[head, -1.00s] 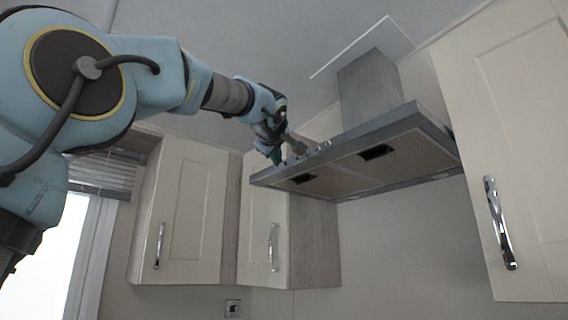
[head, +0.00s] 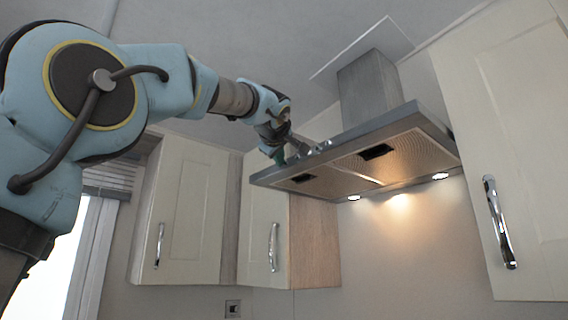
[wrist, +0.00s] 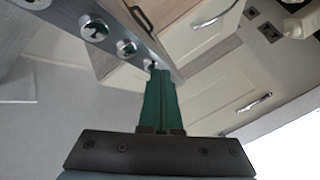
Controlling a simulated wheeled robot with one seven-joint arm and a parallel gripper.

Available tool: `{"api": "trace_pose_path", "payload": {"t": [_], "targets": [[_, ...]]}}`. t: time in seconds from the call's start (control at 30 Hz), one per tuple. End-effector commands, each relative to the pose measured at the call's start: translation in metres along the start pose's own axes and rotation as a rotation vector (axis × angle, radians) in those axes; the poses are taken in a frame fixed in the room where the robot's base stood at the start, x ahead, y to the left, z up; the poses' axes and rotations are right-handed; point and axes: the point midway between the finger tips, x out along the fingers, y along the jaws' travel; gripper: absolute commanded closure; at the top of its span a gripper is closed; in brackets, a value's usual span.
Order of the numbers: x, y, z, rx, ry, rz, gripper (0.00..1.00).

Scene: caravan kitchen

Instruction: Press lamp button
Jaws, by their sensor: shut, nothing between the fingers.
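The range hood (head: 375,150) hangs on the wall, and its lamps (head: 440,176) are lit on the underside. A row of round metal buttons runs along its front edge. In the wrist view, one button (wrist: 93,27) and a second button (wrist: 126,47) are clear, and a third button (wrist: 150,64) is partly hidden by my fingertips. My gripper (wrist: 160,74) has green fingers, shut and empty, with the tips at that third button. I cannot tell whether they touch it. In the head view my gripper (head: 281,158) is at the left part of the hood's front edge.
Cream cabinets hang left (head: 190,210) and right (head: 505,130) of the hood, with protruding metal handles. The hood's chimney (head: 368,88) rises to the ceiling. A window (head: 85,240) is at the lower left. The space below the hood is free.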

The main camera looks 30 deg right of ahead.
Motion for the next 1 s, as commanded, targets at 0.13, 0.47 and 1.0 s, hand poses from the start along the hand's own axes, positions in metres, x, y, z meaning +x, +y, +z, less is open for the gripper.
{"api": "trace_pose_path", "payload": {"t": [0.13,0.47,1.0], "targets": [[-0.002,-0.003,-0.001,-0.001,0.0,0.0,1.0],[-0.006,-0.005,-0.005,0.0,0.0,0.0,1.0],[-0.033,-0.026,-0.024,-0.001,0.003,0.0,1.0]]}}
